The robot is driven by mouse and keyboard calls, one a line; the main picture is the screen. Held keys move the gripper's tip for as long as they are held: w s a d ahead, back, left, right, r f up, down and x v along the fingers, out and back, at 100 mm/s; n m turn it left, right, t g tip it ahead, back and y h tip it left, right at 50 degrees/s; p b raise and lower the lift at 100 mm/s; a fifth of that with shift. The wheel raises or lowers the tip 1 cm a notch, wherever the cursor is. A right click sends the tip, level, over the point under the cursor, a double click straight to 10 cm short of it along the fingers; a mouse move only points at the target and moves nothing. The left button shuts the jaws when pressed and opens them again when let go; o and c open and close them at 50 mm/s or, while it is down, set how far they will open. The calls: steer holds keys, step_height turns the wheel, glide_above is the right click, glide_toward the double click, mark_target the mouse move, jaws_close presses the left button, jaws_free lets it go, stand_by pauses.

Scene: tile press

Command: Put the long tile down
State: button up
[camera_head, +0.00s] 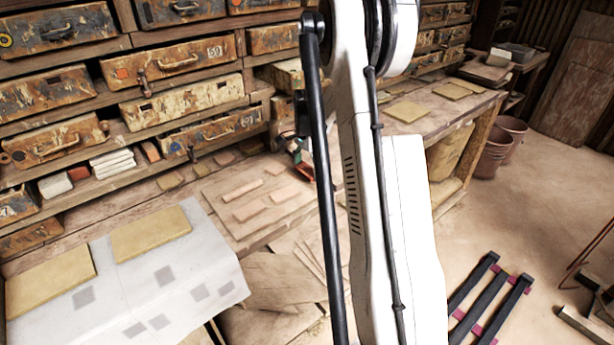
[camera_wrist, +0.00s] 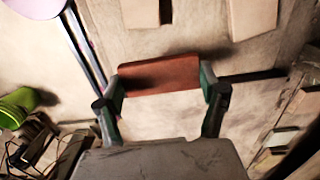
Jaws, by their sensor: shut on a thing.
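My gripper (camera_wrist: 161,84) is shut on a long reddish-brown tile (camera_wrist: 158,72), with one dark green fingertip at each end of it in the wrist view. A dark shadow falls across the tile. I cannot tell whether the tile touches the surface below.
Paler tiles lie on the board, including a pinkish one (camera_head: 284,194); pale tiles (camera_wrist: 253,18) also show in the wrist view. A green cup-like thing (camera_wrist: 16,104) is at the wrist view's left. Drawers (camera_head: 180,102) line the back. A white sheet (camera_head: 150,290) is front left.

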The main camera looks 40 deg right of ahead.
mark_target(307, 170)
steer(key=shift+f, duration=1.9)
steer(key=shift+f, duration=0.15)
steer(key=o, duration=1.2)
